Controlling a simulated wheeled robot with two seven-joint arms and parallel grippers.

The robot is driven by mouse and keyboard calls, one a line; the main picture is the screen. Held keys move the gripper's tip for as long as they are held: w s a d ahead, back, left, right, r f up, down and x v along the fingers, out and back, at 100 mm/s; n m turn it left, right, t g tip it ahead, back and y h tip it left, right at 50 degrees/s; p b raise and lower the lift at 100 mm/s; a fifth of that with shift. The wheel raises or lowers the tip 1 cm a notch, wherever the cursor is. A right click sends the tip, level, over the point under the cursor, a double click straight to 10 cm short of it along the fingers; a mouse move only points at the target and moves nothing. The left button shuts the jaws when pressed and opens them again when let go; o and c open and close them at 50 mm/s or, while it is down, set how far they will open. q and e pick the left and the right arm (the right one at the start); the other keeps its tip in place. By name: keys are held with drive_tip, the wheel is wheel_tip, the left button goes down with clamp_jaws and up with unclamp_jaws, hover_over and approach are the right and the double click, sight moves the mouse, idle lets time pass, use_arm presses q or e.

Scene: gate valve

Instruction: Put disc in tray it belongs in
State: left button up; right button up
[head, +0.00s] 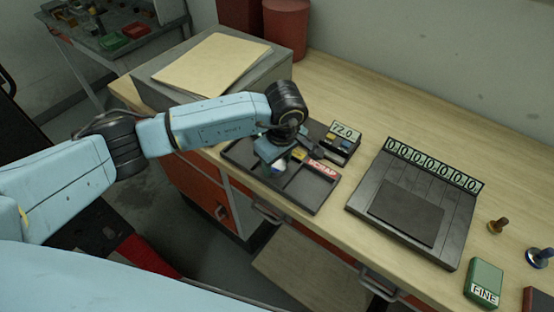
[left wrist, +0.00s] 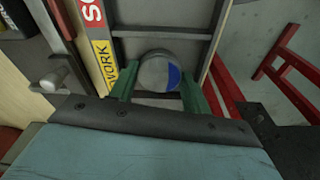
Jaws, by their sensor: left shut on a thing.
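My left gripper (head: 276,163) is over the dark divided tray (head: 305,193) in the head view. It is shut on a disc (head: 279,169), which shows only as a small pale and blue patch there. In the left wrist view the disc (left wrist: 155,73) is round and grey with a blue segment, held between the green fingers of the left gripper (left wrist: 158,88). The tray (left wrist: 165,33) lies behind it, with a yellow label reading WORK (left wrist: 104,60). A red SCRAP label (head: 323,170) sits on the tray's right side. My right gripper is not in view.
A small dark box marked 72.0 (head: 340,143) stands right of the tray. A dark device with a row of zeros (head: 410,205) is farther right. A green FINE block (head: 484,283) and a brass knob (head: 498,226) are at the right. A grey box with folders (head: 213,65) stands behind my arm.

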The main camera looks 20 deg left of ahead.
sight(281, 168)
use_arm(q)
drive_tip(key=o, duration=1)
drive_tip(key=shift+c, duration=0.2)
drive_tip(key=shift+r, duration=0.1)
wheel_tip(281, 168, up, 12)
drive_tip(key=d+b, duration=0.1)
drive_tip(key=shift+s, duration=0.35)
drive_tip(key=shift+d, duration=0.1)
